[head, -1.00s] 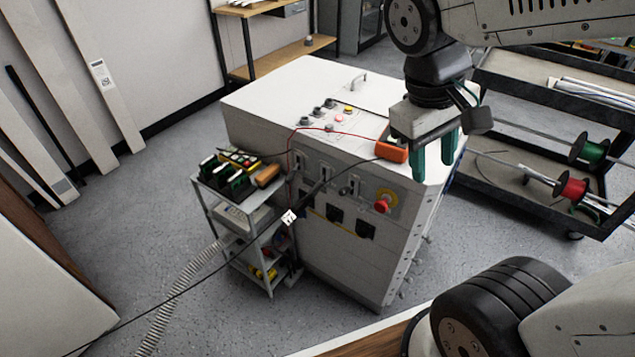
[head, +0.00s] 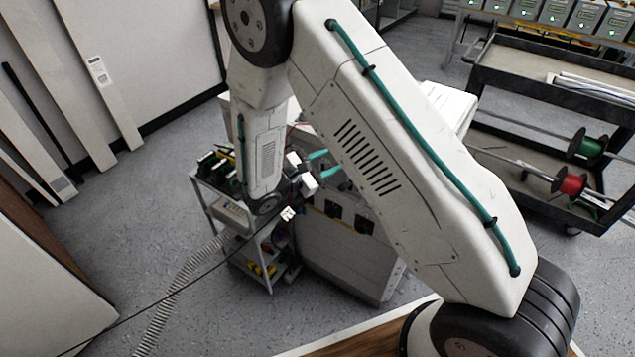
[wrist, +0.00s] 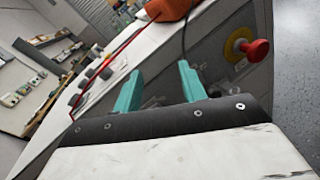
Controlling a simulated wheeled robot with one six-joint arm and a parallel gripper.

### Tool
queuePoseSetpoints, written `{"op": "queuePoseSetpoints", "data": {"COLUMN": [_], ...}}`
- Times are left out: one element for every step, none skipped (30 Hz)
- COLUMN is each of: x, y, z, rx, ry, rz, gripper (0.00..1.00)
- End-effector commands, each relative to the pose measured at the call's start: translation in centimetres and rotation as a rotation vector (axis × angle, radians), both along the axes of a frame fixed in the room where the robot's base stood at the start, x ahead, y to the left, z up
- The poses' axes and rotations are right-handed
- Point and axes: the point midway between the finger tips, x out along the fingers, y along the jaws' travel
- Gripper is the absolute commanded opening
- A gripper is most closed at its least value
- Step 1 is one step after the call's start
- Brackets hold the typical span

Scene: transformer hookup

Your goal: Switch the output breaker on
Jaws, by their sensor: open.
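The white transformer cabinet (head: 345,262) stands in the middle of the head view, with most of its upper front panel and top hidden behind my arm. My gripper (head: 324,163) is open in front of that panel, its teal fingers pointing right. In the wrist view the two teal fingers of my gripper (wrist: 160,88) are apart, close to the grey front panel (wrist: 215,45). Small grey fittings show between and beside the fingertips, too unclear to tell which is the output breaker or how its lever stands. I cannot see contact.
A red mushroom button (wrist: 257,50) on a yellow plate sits right of the fingers. An orange device (wrist: 168,9) with a cable lies at the cabinet's top edge. A small shelf cart (head: 238,215) stands left; a dark cart with spools (head: 570,186) stands right.

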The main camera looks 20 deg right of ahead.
Motion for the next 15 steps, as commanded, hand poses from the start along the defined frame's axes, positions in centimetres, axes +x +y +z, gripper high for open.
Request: {"op": "queuePoseSetpoints", "data": {"x": [0.5,0.8,1.1,1.2,1.3,1.5,1.5,1.5,1.5,1.5,1.5,1.5,1.6,1.7,1.9], "y": [1.2,1.8,2.6,3.1,3.6,4.2,4.6,4.9,5.3,5.5,5.7,5.8,5.8,5.8,5.6], "z": [-2.8,-4.2,-5.9,-7.1,-8.2,-9.5,-10.3,-11.1,-11.9,-12.4,-12.8,-13.2,-13.4,-13.6,-13.7], "rx": [-0.041,-0.061,-0.085,-0.101,-0.116,-0.132,-0.142,-0.150,-0.158,-0.165,-0.169,-0.173,-0.175,-0.176,-0.177], "ry": [0.033,0.047,0.065,0.077,0.088,0.100,0.107,0.114,0.122,0.125,0.129,0.131,0.133,0.134,0.135], "rz": [0.072,0.112,0.162,0.197,0.230,0.269,0.295,0.315,0.340,0.355,0.367,0.378,0.384,0.388,0.391], "gripper": [0.41,0.41,0.41,0.41,0.41,0.41,0.41,0.41,0.41,0.41,0.41,0.41,0.41,0.41,0.41]}}
